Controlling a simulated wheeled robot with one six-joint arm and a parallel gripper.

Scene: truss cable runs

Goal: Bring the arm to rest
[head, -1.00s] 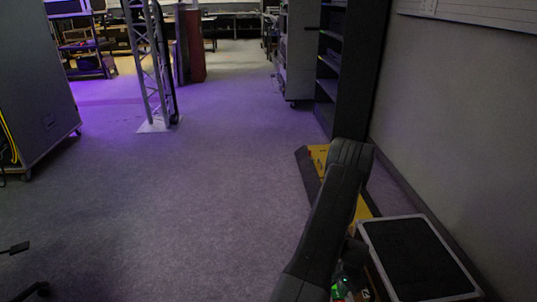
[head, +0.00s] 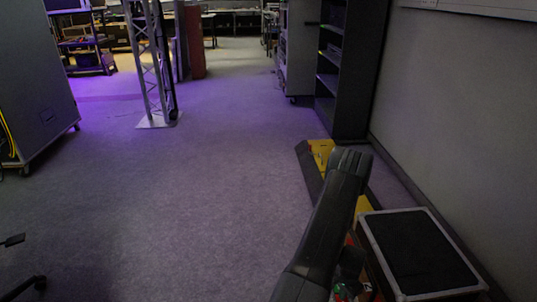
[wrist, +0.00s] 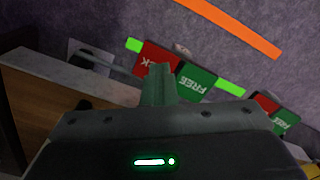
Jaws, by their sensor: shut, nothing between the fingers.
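My gripper (wrist: 160,82) shows in the wrist view, its fingers together with nothing between them. It points toward a red and green tag (wrist: 197,82) lettered "FREE" on its green half. I cannot tell how far the fingertips are from that tag. In the head view my arm is folded at the lower right, and its gripper end is mostly hidden behind the arm link.
A black-topped case (head: 418,252) stands beside my arm at the lower right, near the wall. A yellow and black ramp (head: 322,158) lies beyond. A truss tower (head: 154,75) stands farther off. The floor at centre is clear. A wooden-sided box (wrist: 62,112) shows in the wrist view.

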